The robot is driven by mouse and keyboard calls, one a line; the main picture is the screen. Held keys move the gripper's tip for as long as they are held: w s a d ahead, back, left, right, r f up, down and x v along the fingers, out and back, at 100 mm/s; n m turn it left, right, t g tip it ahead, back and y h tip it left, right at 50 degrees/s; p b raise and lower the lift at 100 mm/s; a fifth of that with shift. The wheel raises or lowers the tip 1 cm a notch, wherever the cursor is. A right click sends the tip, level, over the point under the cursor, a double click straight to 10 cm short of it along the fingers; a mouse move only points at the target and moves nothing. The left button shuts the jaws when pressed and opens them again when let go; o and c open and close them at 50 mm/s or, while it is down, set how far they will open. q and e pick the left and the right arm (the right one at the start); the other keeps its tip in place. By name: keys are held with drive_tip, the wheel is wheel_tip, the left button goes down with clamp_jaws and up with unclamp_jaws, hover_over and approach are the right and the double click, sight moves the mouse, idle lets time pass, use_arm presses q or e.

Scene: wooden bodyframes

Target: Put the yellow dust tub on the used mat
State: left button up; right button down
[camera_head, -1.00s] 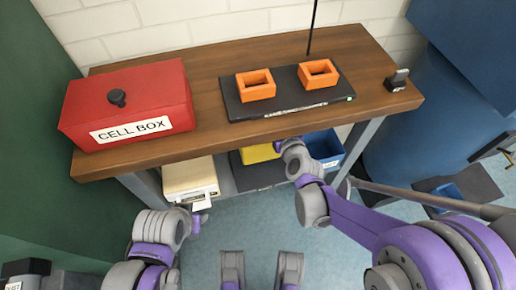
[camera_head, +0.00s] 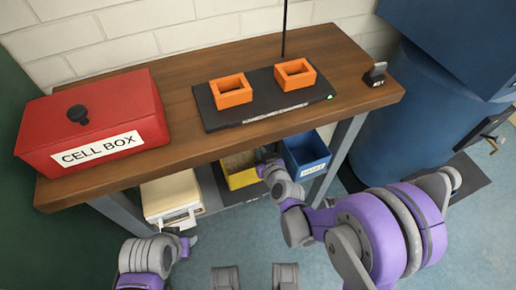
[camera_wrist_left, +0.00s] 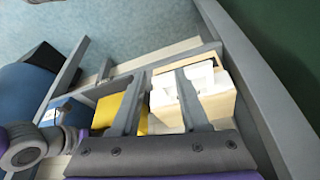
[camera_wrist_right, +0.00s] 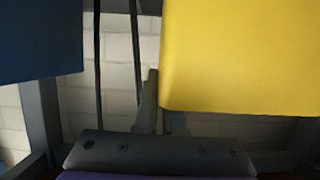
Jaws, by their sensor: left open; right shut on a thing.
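The yellow dust tub (camera_head: 240,180) is below the front edge of the table, with tan contents inside. My right gripper (camera_head: 266,156) is shut on its wall on the side towards the blue bin. In the right wrist view the tub (camera_wrist_right: 245,60) fills the upper right and partly hides one finger of the gripper (camera_wrist_right: 160,105). My left gripper (camera_head: 188,242) is open and empty in front of the cream box; in the left wrist view (camera_wrist_left: 157,95) its fingers stand apart. A dark mat (camera_head: 207,188) shows on the low shelf beside the tub; I cannot read which mat is the used one.
A blue labelled bin (camera_head: 307,155) stands right of the tub, a cream box (camera_head: 170,195) left. On the table (camera_head: 180,100) are the red cell box (camera_head: 95,120) and a black mat (camera_head: 250,110) with two orange frames. Table legs (camera_head: 345,145) flank the low space. A blue barrel stands right.

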drive_tip(key=shift+f, duration=0.1)
drive_tip(key=c, duration=1)
unclamp_jaws()
drive_tip(key=p+v, duration=0.2)
drive_tip(key=v, duration=1)
drive_tip(key=shift+s+r, duration=0.1)
drive_tip(key=shift+r, duration=0.15)
